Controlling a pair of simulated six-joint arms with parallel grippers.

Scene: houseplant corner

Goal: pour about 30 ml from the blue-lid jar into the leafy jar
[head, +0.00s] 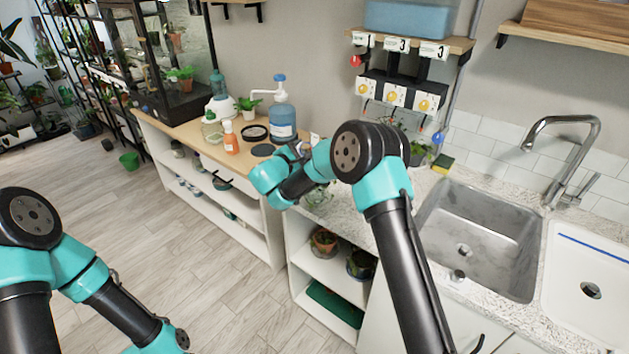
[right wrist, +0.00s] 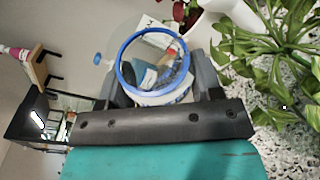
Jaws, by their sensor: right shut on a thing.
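My right gripper (right wrist: 155,88) is shut on the blue-lid jar, a clear jar whose blue ring (right wrist: 124,72) faces the wrist camera. Its contents and tilt are hard to tell. In the head view my own arm hides most of the gripper and jar. Green leaves (right wrist: 262,62), apparently of the leafy jar, fill the right of the wrist view, beside the held jar. In the head view, glass with greenery (head: 318,196) shows on the counter just below my right wrist. My left arm is low at the left; its gripper is out of the picture.
A steel sink (head: 475,235) and tap (head: 560,135) lie to the right. A blue-capped pump jug (head: 282,118), an orange bottle (head: 231,138) and a dark round dish (head: 255,133) stand on the wooden top behind. Speckled counter (head: 350,215) shows around the arm.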

